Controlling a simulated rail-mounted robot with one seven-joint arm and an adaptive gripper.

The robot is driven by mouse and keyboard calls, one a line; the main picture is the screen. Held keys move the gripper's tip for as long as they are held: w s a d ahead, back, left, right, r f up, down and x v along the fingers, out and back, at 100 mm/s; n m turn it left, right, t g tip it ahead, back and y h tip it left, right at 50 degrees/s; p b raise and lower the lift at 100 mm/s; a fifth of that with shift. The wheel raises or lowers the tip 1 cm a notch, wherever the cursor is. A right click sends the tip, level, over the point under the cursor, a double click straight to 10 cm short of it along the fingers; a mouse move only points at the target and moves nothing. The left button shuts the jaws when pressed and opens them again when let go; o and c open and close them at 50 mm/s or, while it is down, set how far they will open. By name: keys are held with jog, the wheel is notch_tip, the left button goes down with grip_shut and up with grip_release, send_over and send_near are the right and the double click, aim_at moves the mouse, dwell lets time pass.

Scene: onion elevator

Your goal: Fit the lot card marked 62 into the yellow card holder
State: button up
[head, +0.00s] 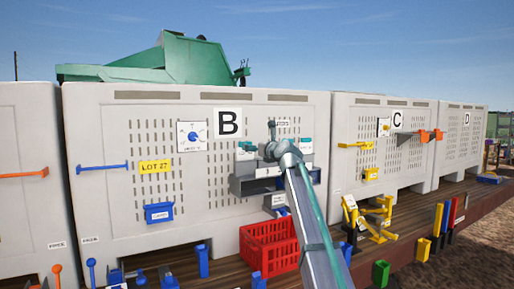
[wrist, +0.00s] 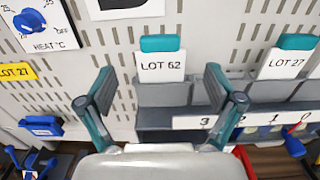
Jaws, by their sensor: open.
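The lot card marked 62 (wrist: 160,66) is white with a teal top grip. It stands upright in a grey slotted rack (wrist: 165,120) on bin B, and it also shows at the left of the rack in the head view (head: 246,155). My gripper (wrist: 157,75) is open, with one finger on each side of the card in the wrist view; the gap in depth is unclear. In the head view my gripper (head: 277,143) is in front of the rack. The yellow card holder appears to be the small yellow pocket (head: 370,174) on bin C.
A similar card marked 27 (wrist: 287,63) stands to the right in the rack. A blue pocket (head: 159,213) and a yellow LOT 27 plate (head: 155,166) are on bin B. A red crate (head: 268,247) stands below. Yellow frames (head: 370,220) stand before bin C.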

jog(key=p+x, duration=0.3)
jog(key=x, duration=0.5)
jog(key=shift+w+a+r, duration=0.15)
jog(key=shift+w+a, duration=0.05)
jog(key=shift+w, duration=0.15)
jog(key=shift+w+a, duration=0.35)
jog(key=shift+w, duration=0.05)
jog(key=c, duration=1.3)
jog(key=shift+o, duration=0.2)
jog(key=shift+r+p, duration=2.65)
jog(key=shift+r, duration=1.7)
jog(key=shift+d+f, duration=0.1)
